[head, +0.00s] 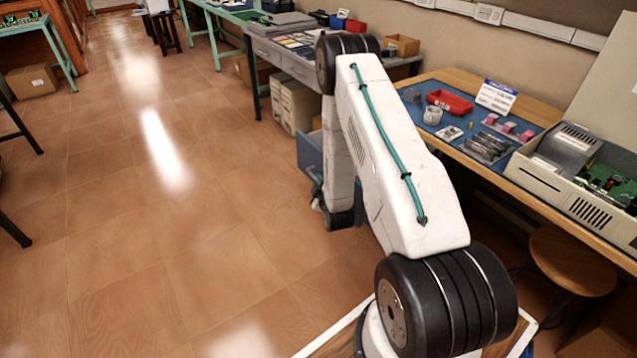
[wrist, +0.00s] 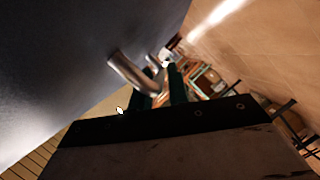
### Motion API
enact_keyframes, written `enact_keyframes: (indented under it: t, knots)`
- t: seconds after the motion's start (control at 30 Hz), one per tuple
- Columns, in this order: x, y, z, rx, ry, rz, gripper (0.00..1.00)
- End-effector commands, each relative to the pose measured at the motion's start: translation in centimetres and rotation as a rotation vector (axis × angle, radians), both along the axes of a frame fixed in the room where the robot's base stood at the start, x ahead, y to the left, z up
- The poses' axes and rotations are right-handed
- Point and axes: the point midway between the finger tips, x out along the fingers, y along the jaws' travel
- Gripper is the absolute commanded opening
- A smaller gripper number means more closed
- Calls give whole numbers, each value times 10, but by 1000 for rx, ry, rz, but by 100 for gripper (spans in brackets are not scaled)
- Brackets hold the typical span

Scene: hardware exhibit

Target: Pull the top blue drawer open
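In the head view, a blue drawer unit (head: 309,154) stands beside the workbench, mostly hidden behind my arm. My gripper (head: 325,200) is low beside its front and shows only in small part. In the wrist view, a large dark blue-grey face (wrist: 70,60) fills the left side. A silver bar handle (wrist: 131,73) stands out from it. My gripper's dark fingers (wrist: 158,92) are apart, with the handle's near end close to the gap between them. I cannot tell whether they touch the handle. Which drawer this handle belongs to is not clear.
A workbench with a blue mat (head: 412,108) and a red tray (head: 449,102) runs along the right. A round wooden stool (head: 572,262) stands under its near end. A grey desk (head: 282,55) is behind.

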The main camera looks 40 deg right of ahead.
Motion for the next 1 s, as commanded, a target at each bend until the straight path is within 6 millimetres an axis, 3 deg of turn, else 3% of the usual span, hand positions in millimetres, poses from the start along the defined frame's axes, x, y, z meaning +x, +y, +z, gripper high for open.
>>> enact_keyframes:
  t: [0.37,0.8,1.0]
  knots:
    - [-1,2,1,-1,-1,3,33]
    - [-61,25,14,1,0,3,33]
    - [-70,28,17,0,-2,2,33]
